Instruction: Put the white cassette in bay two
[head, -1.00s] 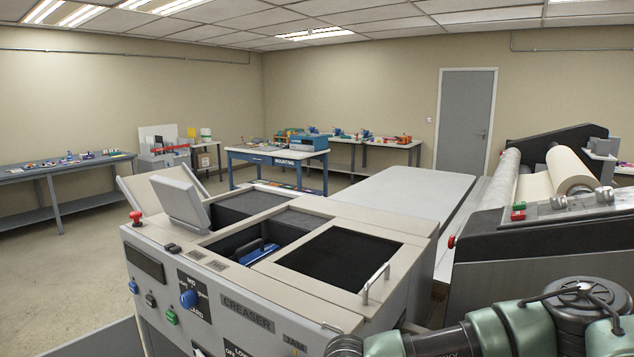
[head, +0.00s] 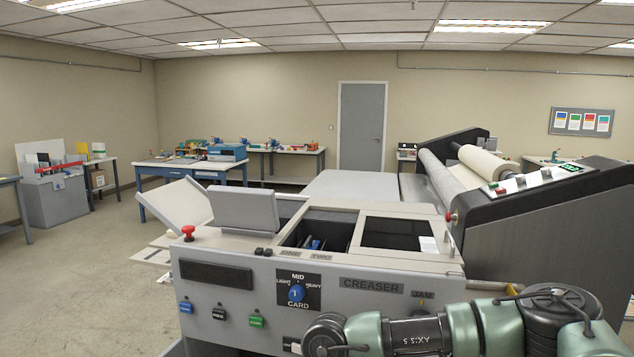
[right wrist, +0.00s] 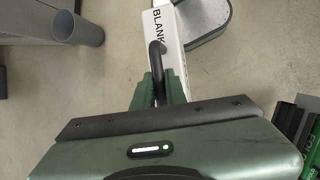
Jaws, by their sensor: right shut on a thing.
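In the right wrist view my right gripper (right wrist: 158,92) is shut on the black handle of a white cassette (right wrist: 170,32) marked BLANK. The grey creaser (head: 210,310) stands in front of me in the head view. Its top has an open well (head: 318,230) with something blue (head: 312,244) inside. Two small labels, apparently ONE (head: 290,253) and TWO (head: 319,258), sit at the well's near edge. The well's depth is hidden. My left gripper is out of view.
A raised grey lid (head: 245,210) stands left of the well. A dark panel (head: 395,234) lies right of it. The laminator (head: 540,215) with its rolls rises on the right. Open floor (head: 80,290) lies left. A grey tube (right wrist: 85,25) stands near the cassette.

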